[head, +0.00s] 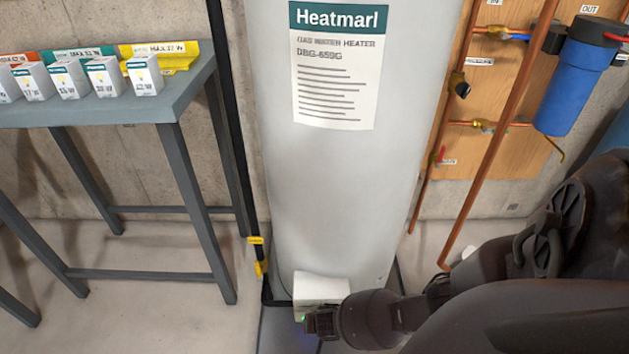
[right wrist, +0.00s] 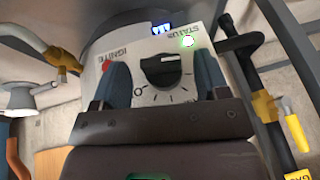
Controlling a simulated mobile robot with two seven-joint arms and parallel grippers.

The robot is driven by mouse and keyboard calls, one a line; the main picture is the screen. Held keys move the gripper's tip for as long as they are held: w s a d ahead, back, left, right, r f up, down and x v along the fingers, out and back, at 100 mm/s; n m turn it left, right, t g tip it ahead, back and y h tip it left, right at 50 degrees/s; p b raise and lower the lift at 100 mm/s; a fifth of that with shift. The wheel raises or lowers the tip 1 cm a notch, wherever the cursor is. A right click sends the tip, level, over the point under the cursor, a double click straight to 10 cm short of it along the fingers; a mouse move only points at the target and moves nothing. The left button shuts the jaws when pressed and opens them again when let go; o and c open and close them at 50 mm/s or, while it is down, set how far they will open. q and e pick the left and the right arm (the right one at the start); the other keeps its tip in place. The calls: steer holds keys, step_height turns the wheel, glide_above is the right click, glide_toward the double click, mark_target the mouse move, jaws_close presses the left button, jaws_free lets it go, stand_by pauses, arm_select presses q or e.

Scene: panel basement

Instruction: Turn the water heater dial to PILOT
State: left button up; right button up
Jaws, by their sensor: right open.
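The water heater (head: 335,190) is a tall light-grey tank with a Heatmarl label. A white control box (head: 318,288) sits low on its front; my right arm partly covers it. In the right wrist view, the control box (right wrist: 150,92) carries a black dial (right wrist: 162,70) with tick marks and an "O" around it. My right gripper (right wrist: 160,75) is open, with one blue-grey finger on each side of the dial. I cannot tell whether the fingers touch it. The PILOT mark and the dial's exact setting cannot be read. My left gripper is not in view.
A black gas pipe with a yellow valve handle (right wrist: 294,127) runs beside the box. A grey table (head: 130,110) with small white boxes stands left. Copper pipes (head: 500,135) run at right.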

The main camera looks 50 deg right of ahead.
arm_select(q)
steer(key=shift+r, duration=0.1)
arm_select(e)
steer(key=shift+w, duration=0.1)
steer(key=c, duration=0.9)
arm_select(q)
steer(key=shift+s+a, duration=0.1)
arm_select(e)
steer(key=shift+f, duration=0.1)
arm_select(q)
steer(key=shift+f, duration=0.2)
